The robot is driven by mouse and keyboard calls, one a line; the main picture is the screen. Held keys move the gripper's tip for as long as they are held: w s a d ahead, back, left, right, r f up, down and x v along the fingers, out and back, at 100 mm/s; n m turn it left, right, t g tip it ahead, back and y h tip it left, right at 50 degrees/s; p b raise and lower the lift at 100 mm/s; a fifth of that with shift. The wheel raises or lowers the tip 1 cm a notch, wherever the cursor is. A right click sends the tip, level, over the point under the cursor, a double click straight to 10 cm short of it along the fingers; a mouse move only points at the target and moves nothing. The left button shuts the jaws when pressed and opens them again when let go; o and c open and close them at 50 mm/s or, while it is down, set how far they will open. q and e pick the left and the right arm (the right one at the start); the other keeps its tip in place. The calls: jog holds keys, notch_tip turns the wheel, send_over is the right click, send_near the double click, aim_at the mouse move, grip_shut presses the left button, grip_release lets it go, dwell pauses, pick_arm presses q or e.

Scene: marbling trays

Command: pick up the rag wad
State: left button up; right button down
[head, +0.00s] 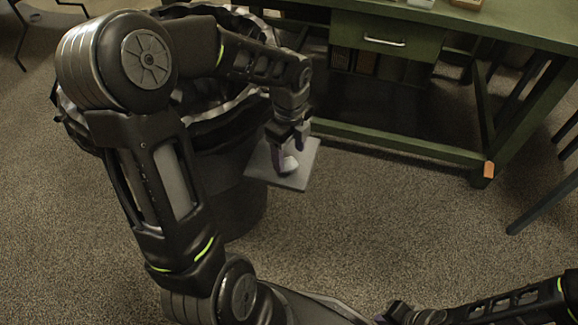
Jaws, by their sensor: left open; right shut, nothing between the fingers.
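A small white wad (290,163), which looks like the rag wad, lies on a flat grey square board (296,182) beside the dark bin. My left gripper (288,158) points down over the board, open, with its dark purple fingers at the wad. The fingers partly hide the wad, and I cannot tell whether they touch it. My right gripper (384,318) is low at the bottom edge, shut and empty, far from the wad, with part of it cut off by the frame.
A dark bin with a crumpled liner (222,132) stands behind my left arm and is partly hidden by it. A green table (470,28) with a drawer (383,40) and a low rail stands at the back.

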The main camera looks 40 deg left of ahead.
aim_at(289, 161)
pick_arm(q)
jog(key=shift+w+a+f+b, duration=0.1)
jog(key=shift+f+b, duration=1)
jog(key=shift+f, duration=1.5)
jog(key=shift+c, duration=0.6)
jog(key=c, duration=1.3)
jog(key=shift+r, duration=0.15)
notch_tip(289, 161, up, 10)
jog(key=p, duration=0.3)
